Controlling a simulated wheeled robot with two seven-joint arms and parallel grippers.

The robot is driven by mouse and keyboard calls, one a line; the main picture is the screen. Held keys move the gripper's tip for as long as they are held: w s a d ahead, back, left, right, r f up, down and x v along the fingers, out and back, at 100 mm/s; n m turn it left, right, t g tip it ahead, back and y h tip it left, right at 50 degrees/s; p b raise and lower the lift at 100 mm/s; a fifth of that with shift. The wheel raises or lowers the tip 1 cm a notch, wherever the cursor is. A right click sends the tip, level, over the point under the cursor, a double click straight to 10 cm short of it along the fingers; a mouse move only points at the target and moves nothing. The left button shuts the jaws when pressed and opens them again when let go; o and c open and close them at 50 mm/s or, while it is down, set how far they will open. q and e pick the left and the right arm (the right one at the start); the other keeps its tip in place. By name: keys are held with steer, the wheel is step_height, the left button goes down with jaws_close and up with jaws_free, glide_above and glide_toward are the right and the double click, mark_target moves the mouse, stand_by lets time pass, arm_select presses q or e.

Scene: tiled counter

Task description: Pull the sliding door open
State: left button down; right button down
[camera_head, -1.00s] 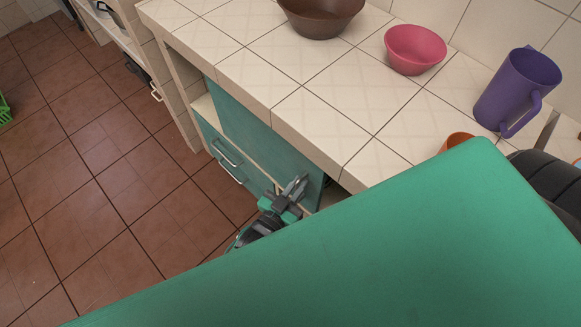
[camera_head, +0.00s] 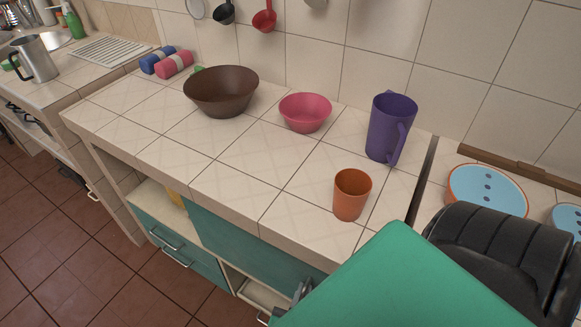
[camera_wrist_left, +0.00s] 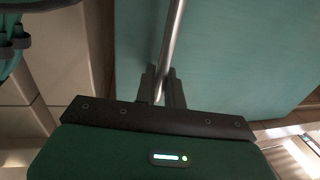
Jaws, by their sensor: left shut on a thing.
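The teal sliding door (camera_head: 235,247) hangs under the front edge of the tiled counter. My left gripper (camera_head: 302,290) is low at the door's right end, mostly hidden behind my green body part. In the left wrist view, the teal door (camera_wrist_left: 240,50) fills much of the background. There my left gripper (camera_wrist_left: 163,85) is shut on the long metal door handle (camera_wrist_left: 173,35), with a finger on each side of the bar. My right gripper is not in view.
Teal drawers (camera_head: 172,248) with metal handles are left of the door, below an open shelf space. On the counter stand a brown bowl (camera_head: 221,95), a pink bowl (camera_head: 305,114), a purple pitcher (camera_head: 389,130) and an orange cup (camera_head: 351,196). Brown floor (camera_head: 75,255) is clear at left.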

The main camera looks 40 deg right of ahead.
arm_select(q)
steer(key=shift+s, duration=0.25)
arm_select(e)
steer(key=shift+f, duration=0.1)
arm_select(q)
steer(key=c, duration=1.7)
jaws_free()
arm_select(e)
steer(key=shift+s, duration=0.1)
arm_select(q)
steer(key=v, duration=1.3)
steer(key=shift+s+a, duration=0.2)
steer(key=shift+a, duration=0.1)
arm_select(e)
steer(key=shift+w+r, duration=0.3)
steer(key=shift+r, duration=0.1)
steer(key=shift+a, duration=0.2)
